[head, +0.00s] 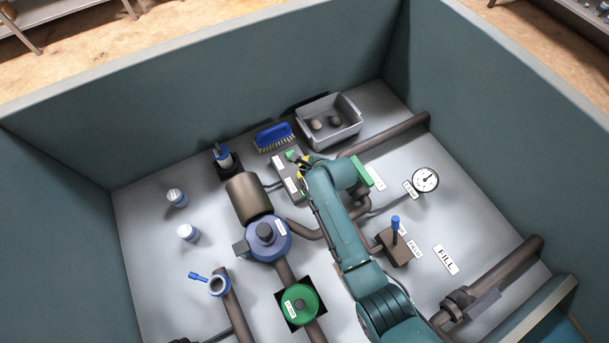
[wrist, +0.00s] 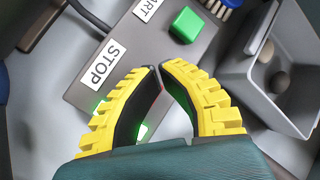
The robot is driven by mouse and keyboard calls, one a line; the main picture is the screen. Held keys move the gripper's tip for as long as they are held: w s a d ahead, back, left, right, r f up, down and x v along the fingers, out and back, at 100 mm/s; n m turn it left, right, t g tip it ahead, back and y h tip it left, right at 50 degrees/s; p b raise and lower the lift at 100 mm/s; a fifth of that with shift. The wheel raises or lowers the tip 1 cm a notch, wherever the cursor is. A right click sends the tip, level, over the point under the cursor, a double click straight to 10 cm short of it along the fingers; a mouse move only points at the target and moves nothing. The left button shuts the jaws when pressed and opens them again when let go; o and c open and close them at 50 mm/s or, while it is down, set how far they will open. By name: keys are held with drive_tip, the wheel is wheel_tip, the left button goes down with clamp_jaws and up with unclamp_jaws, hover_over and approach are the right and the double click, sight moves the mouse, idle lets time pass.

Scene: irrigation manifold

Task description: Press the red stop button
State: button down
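The grey control box (head: 279,163) shows in the head view at the end of my arm, and it also shows in the wrist view (wrist: 207,50). It bears a STOP label (wrist: 104,66), a START label (wrist: 150,6) and a green button (wrist: 186,25). Only a small patch of red, probably the stop button (wrist: 161,88), shows between my fingers; the rest is hidden behind them. My gripper (wrist: 159,67) has yellow fingers with their tips together, nothing visible gripped between them. It is over the box beside the STOP label. Whether it touches the button I cannot tell.
A grey bin (head: 343,134) with round stones and a blue brush (head: 274,136) lie just beyond the box. Pipes, a blue pump (head: 268,238), a green valve knob (head: 299,303), a blue-handled lever (head: 395,224) and a gauge (head: 425,179) surround my arm. High walls enclose the panel.

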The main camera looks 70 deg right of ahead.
drive_tip(key=shift+f, duration=0.6)
idle(0.3)
drive_tip(key=shift+r+p, duration=1)
drive_tip(key=shift+p, duration=0.05)
wheel_tip(320, 180, up, 5)
drive_tip(key=p, duration=0.5)
drive_tip(key=shift+r+p, duration=0.15)
drive_tip(key=shift+p, duration=0.25)
idle(0.3)
